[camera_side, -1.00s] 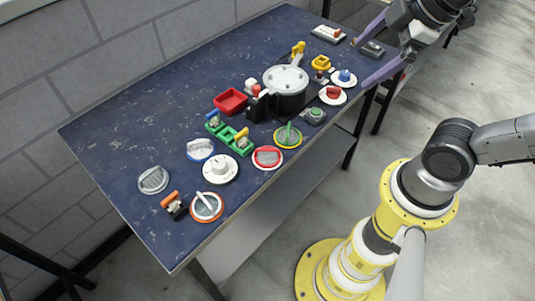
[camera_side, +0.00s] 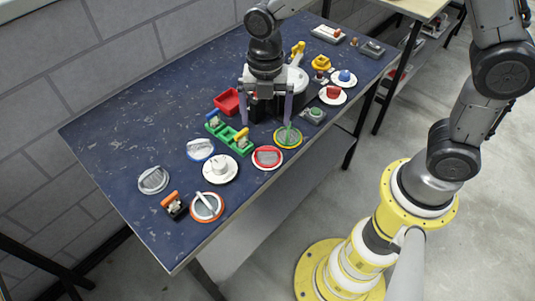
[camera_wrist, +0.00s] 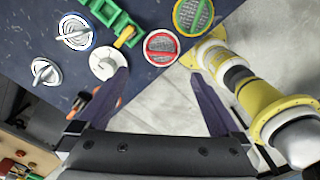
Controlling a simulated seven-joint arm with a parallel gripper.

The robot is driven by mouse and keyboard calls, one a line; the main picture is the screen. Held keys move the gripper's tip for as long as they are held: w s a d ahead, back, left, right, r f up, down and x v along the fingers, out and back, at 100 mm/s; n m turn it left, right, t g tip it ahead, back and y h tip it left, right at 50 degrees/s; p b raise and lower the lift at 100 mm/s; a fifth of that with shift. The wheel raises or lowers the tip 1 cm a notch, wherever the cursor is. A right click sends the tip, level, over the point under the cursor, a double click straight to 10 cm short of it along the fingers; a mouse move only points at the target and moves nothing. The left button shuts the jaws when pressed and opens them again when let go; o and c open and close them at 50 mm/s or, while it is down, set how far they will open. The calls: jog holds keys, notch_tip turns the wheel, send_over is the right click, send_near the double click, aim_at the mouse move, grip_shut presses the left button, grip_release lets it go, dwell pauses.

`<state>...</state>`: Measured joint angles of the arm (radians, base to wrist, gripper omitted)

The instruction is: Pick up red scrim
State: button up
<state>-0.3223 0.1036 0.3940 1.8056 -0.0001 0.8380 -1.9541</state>
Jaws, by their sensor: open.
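The red scrim, a round disc with a red rim, red crossbar and grey mesh, lies flat near the table's front edge in the side view (camera_side: 267,157). It also shows in the wrist view (camera_wrist: 161,47), just beyond and roughly between my fingertips. My gripper (camera_side: 267,121) is open and empty, pointing down above the table, behind and above the red scrim in the side view. Both purple fingers also show in the wrist view (camera_wrist: 158,73), spread wide apart. Nothing hides the scrim.
A green-and-yellow scrim (camera_side: 287,136) lies close right of it. A white round knob (camera_side: 220,169), a blue-rimmed disc (camera_side: 200,149) and a green block with yellow handle (camera_side: 237,140) lie to the left.

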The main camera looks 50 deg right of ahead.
aim_at(267, 149)
jog(key=f, duration=1.2)
jog(key=shift+s+f, duration=0.1)
jog(key=shift+s, duration=0.1)
jog(key=c, duration=1.1)
